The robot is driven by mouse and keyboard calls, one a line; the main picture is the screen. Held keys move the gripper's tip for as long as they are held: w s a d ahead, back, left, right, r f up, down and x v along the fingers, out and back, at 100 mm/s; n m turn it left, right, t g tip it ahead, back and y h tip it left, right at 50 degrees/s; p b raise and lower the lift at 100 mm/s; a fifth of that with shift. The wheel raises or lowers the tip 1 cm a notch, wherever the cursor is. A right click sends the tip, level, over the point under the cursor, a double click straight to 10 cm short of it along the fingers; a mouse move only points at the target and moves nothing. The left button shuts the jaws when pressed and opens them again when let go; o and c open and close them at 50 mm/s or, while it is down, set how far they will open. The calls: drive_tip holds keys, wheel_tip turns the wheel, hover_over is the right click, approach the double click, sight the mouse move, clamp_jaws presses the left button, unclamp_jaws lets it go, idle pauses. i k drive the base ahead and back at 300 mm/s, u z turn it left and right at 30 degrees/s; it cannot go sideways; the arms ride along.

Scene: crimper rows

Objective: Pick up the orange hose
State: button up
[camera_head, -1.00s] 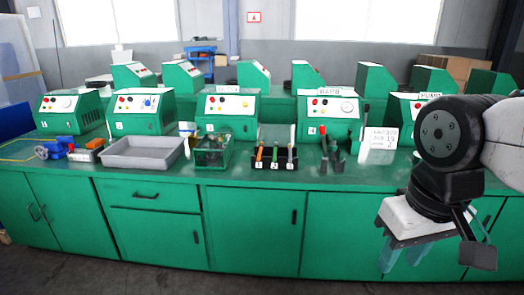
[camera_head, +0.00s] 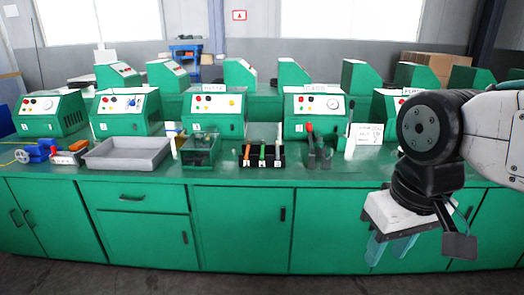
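A small black rack (camera_head: 262,161) on the green bench holds three upright slim pieces with white labels. The left one is orange (camera_head: 247,150), the middle one is green (camera_head: 262,151), and the right one looks orange-red (camera_head: 278,148). They are too small to tell which, if any, is a hose. My gripper (camera_head: 390,247) hangs at the right, in front of the bench cabinets in the picture, well to the right of the rack. Its two teal fingers point down and stand apart, with nothing seen between them.
A grey tray (camera_head: 128,153), a clear green box (camera_head: 200,150) and blue and red parts (camera_head: 38,152) stand left of the rack. Dark-handled tools (camera_head: 318,150) and a white sign (camera_head: 367,139) stand to the right. Green machines (camera_head: 314,113) line the back.

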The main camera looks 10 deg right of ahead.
sight(248, 145)
drive_tip(key=i, duration=2.15)
drive_tip(key=z, duration=0.45)
